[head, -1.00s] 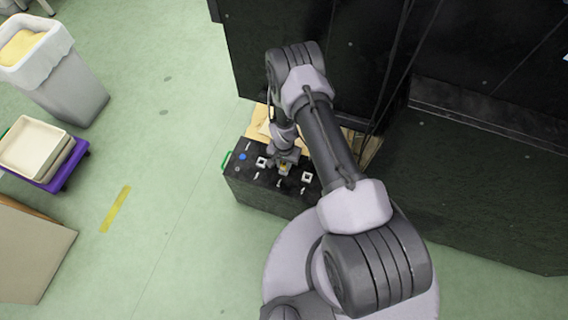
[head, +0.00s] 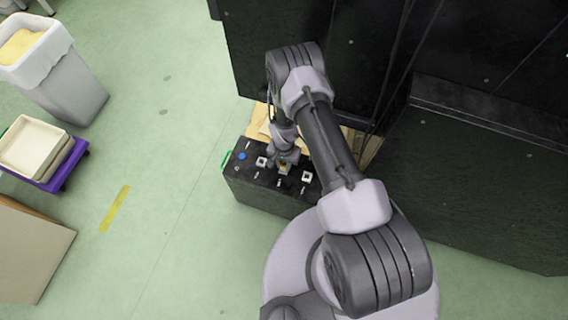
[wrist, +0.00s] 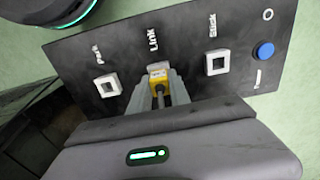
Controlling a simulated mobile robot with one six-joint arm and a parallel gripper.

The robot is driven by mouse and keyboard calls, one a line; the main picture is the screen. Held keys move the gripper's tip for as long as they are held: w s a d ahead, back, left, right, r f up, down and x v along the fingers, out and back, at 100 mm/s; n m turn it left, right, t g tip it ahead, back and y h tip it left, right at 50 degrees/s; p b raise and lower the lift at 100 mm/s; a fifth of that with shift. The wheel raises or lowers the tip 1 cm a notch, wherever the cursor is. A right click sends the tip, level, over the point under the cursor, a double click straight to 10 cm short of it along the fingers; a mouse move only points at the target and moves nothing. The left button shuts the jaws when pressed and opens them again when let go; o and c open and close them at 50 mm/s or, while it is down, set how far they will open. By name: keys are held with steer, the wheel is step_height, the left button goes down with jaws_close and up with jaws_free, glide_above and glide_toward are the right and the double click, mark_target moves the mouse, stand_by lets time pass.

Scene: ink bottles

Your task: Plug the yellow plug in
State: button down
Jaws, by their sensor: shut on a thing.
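My gripper (wrist: 159,92) is shut on the yellow plug (wrist: 158,71), with one grey finger on each side of it. The plug is at the panel (wrist: 122,38) beside the word "Link", between two white square sockets, one on the left (wrist: 107,86) and one on the right (wrist: 217,62). In the head view my gripper (head: 284,166) is over the top of the black box (head: 262,194), and little of the plug shows.
A blue button (wrist: 264,51) and a white ring (wrist: 268,14) are on the panel's right part. Dark cabinets (head: 300,40) stand close behind the box. A bin (head: 68,82) and a purple dolly (head: 66,172) are far left. The green floor between is clear.

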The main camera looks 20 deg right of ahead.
steer(key=c, duration=0.7)
jaws_free()
steer(key=shift+o, duration=0.2)
steer(key=shift+r+p, duration=2.75)
steer(key=shift+r, duration=1.25)
